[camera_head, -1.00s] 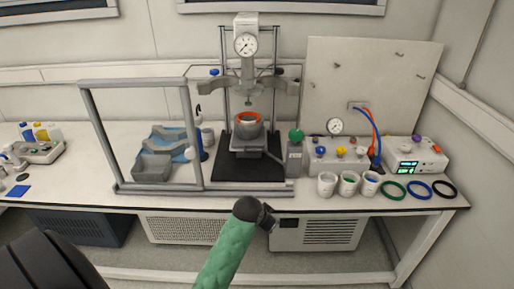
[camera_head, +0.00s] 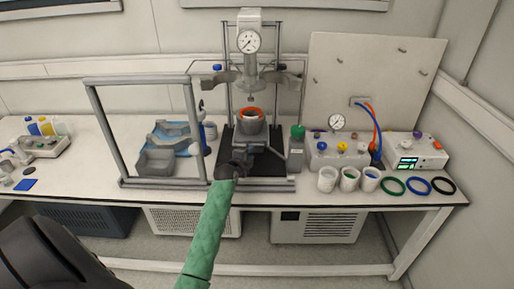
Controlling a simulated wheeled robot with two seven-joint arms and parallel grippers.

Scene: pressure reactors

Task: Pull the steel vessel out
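The steel vessel (camera_head: 249,126) stands upright with an orange-red ring around its top, below the reactor head with its pressure gauge (camera_head: 248,41). It sits over the dark base plate (camera_head: 265,170) of the reactor stand. My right gripper is not in view.
A grey metal frame (camera_head: 192,130) stands to the left, with grey holders on a blue mat (camera_head: 178,148) behind it. A green-capped block (camera_head: 297,148) stands close right of the vessel. White cups (camera_head: 327,179) and coloured rings (camera_head: 393,186) line the right front edge.

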